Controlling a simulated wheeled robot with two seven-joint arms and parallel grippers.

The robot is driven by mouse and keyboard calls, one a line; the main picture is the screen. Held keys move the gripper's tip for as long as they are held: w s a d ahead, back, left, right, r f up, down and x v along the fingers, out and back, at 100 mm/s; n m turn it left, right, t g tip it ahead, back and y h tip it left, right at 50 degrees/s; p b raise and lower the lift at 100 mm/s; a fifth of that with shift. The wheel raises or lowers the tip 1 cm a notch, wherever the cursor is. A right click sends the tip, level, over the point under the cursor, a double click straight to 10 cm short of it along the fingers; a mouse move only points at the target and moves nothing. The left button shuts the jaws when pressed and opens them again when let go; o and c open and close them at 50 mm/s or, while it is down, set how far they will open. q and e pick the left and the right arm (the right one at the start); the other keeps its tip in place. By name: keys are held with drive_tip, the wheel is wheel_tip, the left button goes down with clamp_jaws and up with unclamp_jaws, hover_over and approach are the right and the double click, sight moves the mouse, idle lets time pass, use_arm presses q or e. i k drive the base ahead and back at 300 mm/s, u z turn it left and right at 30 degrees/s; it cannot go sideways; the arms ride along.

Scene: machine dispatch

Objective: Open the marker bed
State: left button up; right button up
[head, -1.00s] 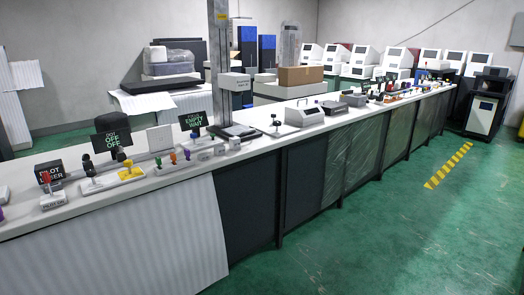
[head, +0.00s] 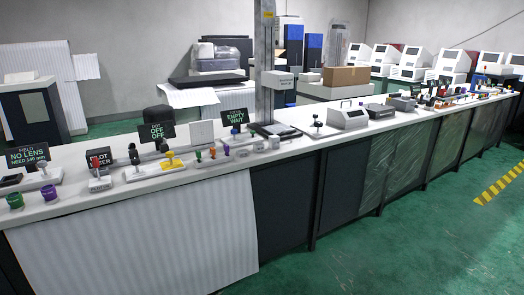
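A tall grey column machine (head: 268,50) stands on the long white bench (head: 330,140), with a pale head (head: 278,80) partway up and a dark flat base (head: 275,129). It looks like the marker; I cannot tell which part is its bed. A sign reading EMPTY WAIT (head: 235,117) stands just left of it. Further left are a sign reading OFF OFF (head: 157,131), a partly covered PILOT sign (head: 99,156) with a red-topped lever (head: 97,170), and a yellow control (head: 170,162). A NO LENS sign (head: 27,157) stands near the left end. Neither gripper is in view.
Green and purple cups (head: 15,200) sit at the bench's near left edge. A grey box with a handle (head: 348,117) stands right of the column. A cardboard box (head: 346,76) is behind the bench. The green floor (head: 410,240) in front at right is clear, with yellow stripes (head: 497,185).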

sight(279, 129)
drive_tip(key=z, duration=1)
drive_tip(key=i, duration=2.7)
drive_tip(key=u, duration=1.85)
